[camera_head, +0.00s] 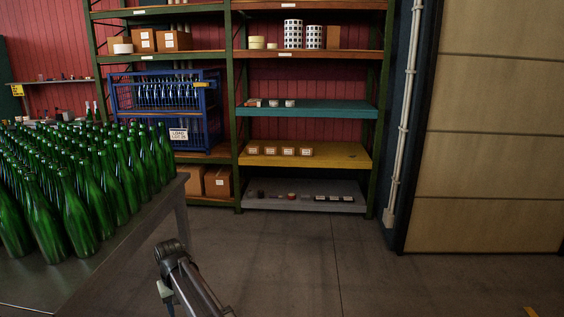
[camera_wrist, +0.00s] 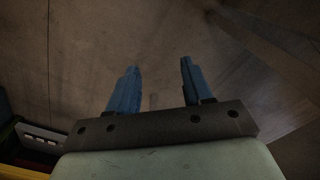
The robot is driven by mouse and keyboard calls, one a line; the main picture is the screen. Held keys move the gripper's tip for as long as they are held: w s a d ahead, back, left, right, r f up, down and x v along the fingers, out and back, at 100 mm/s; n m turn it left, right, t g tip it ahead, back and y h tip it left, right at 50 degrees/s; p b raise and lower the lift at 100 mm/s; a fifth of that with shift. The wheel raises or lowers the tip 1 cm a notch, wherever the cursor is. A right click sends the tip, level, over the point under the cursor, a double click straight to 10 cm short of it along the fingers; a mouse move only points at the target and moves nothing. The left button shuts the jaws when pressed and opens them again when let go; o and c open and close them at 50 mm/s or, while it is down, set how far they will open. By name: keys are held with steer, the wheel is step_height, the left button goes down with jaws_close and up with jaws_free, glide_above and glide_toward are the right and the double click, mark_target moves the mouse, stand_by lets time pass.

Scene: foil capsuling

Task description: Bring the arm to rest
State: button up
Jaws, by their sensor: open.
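My gripper (camera_wrist: 158,72) shows in the wrist view with its two blue fingers apart and nothing between them. Beyond the fingers is the bare grey-brown floor (camera_wrist: 150,40). In the head view my arm (camera_head: 185,280) rises from the bottom edge, over the floor and to the right of the bottle table (camera_head: 150,240). The fingers themselves cannot be made out in the head view.
Many green bottles (camera_head: 75,190) crowd the table at left. Shelving (camera_head: 238,120) with boxes, rolls and small items stands at the back, with a blue crate (camera_head: 125,92). A panelled door (camera_head: 495,150) is at right. The middle floor (camera_head: 300,265) is clear.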

steer(key=w+d+f+m, duration=0.15)
steer(key=d+f, duration=0.25)
steer(key=d, duration=0.5)
steer(key=w+d+f+m, duration=0.1)
steer(key=w+d+f, duration=0.15)
steer(key=d, duration=0.55)
steer(key=s+d+f+m, duration=0.2)
steer(key=s+d+f, duration=0.2)
steer(key=d, duration=0.8)
steer(key=s+d+f+m, duration=0.25)
steer(key=d+f, duration=0.25)
steer(key=d, duration=0.7)
steer(key=s+d+f+m, duration=0.1)
steer(key=s+d+f, duration=0.3)
steer(key=d, duration=0.8)
steer(key=s+f+g, duration=0.3)
steer(key=s+f, duration=0.7)
steer(key=s, duration=0.5)
steer(key=s+f+g, duration=0.3)
steer(key=s+f, duration=0.7)
steer(key=s, duration=0.5)
steer(key=shift+d+f+g, duration=0.15)
steer(key=shift+f+g, duration=0.2)
steer(key=shift+g, duration=0.05)
